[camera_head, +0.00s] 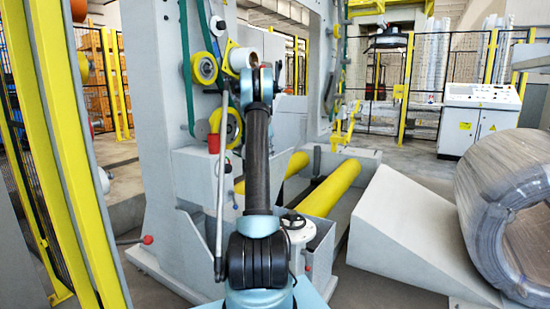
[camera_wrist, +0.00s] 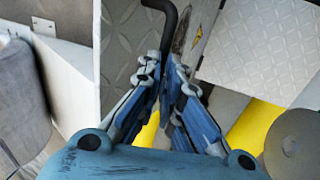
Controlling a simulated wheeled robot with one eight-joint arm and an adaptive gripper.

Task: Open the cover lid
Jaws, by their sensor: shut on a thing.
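In the wrist view, my gripper (camera_wrist: 168,72) has its blue fingers closed around a dark bent handle (camera_wrist: 167,14). The handle's lower end is hidden between the fingers. Grey diamond-plate panels lie on both sides: one at left (camera_wrist: 124,45) behind the fingers, one at right (camera_wrist: 265,45). I cannot tell for certain which panel is the cover lid, or how far it is open. In the head view my arm reaches forward to the machine, and my gripper and the handle are hidden behind it.
Yellow rollers (camera_head: 331,188) lie low to the right of my arm. A grey ramp (camera_head: 400,230) and a large wrapped coil (camera_head: 500,215) stand further right. A long grey rod (camera_head: 220,190) stands left of my arm. A yellow post (camera_head: 65,150) is at far left.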

